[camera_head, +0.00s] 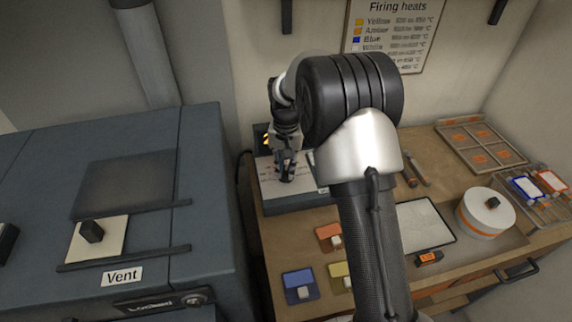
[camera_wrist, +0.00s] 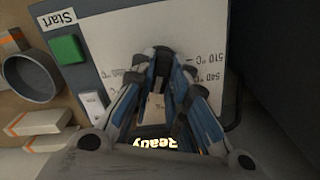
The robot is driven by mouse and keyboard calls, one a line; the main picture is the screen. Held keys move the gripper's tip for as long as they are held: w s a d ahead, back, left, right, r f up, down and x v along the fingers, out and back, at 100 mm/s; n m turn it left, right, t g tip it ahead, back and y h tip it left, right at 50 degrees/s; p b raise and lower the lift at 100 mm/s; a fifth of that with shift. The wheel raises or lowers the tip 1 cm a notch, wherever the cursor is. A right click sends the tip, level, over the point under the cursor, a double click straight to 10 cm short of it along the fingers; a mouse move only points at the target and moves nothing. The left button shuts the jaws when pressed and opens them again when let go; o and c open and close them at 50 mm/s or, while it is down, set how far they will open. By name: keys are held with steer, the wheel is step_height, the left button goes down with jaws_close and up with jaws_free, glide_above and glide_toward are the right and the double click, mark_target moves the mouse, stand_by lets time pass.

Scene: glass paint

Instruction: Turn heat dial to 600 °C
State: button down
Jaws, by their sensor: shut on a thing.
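The white panel face (camera_wrist: 125,38) of the control box carries the heat scale, seen upside down in the wrist view. Marks of 510 °C and 540 °C are readable on its right side; other marks are partly covered by my fingers. My gripper (camera_wrist: 163,75) points down at the panel and its fingers close in on the heat dial, which they mostly hide. Which mark the dial points to cannot be made out. In the head view my gripper (camera_head: 286,172) is over the control box (camera_head: 290,203), behind my arm. A lit "Ready" display (camera_wrist: 157,143) shows beneath the gripper.
A green Start button (camera_wrist: 67,49) sits on the panel. The grey-blue kiln (camera_head: 120,215) with its Vent slider stands left. On the bench are coloured swatches (camera_head: 299,286), a white round pot (camera_head: 484,214), a wooden tray (camera_head: 480,147) and a pale sheet (camera_head: 425,222).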

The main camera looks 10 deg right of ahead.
mark_target(286, 170)
steer(key=shift+n+p, duration=1.2)
steer(key=shift+n, duration=1)
steer(key=c, duration=1.6)
jaws_free()
steer(key=shift+o, duration=0.2)
steer(key=shift+r, duration=0.15)
step_height(286, 170, up, 12)
